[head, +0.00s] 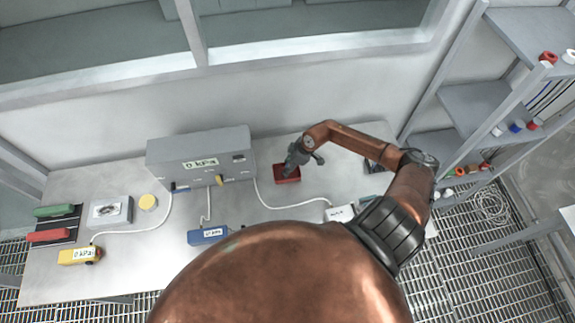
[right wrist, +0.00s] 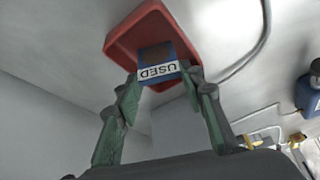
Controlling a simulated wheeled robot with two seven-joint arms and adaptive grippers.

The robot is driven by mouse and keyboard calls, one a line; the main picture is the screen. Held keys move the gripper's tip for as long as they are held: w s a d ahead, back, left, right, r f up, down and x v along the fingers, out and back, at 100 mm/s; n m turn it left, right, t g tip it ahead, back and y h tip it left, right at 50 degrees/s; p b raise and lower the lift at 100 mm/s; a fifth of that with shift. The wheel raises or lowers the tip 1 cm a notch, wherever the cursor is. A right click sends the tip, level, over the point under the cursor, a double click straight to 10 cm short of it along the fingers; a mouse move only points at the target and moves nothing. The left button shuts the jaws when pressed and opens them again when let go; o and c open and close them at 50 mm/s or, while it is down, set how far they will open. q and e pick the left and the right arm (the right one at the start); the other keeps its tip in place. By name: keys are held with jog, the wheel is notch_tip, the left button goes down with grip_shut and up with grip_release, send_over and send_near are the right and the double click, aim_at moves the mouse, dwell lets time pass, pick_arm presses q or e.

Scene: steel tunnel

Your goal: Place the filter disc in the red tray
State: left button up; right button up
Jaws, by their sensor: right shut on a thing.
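The red tray (head: 290,179) stands on the table right of the big grey box. I cannot tell whether the piece touches the tray. My left gripper is not in view.
The grey box (head: 200,147) reading "0 kPa" stands left of the tray, with white hoses on the table. A shelf rack (head: 480,105) stands at the right.

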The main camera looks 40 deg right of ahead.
jog(key=o, duration=1)
jog(key=shift+o, duration=0.2)
jog(key=b+v, duration=0.2)
jog(key=v, duration=1)
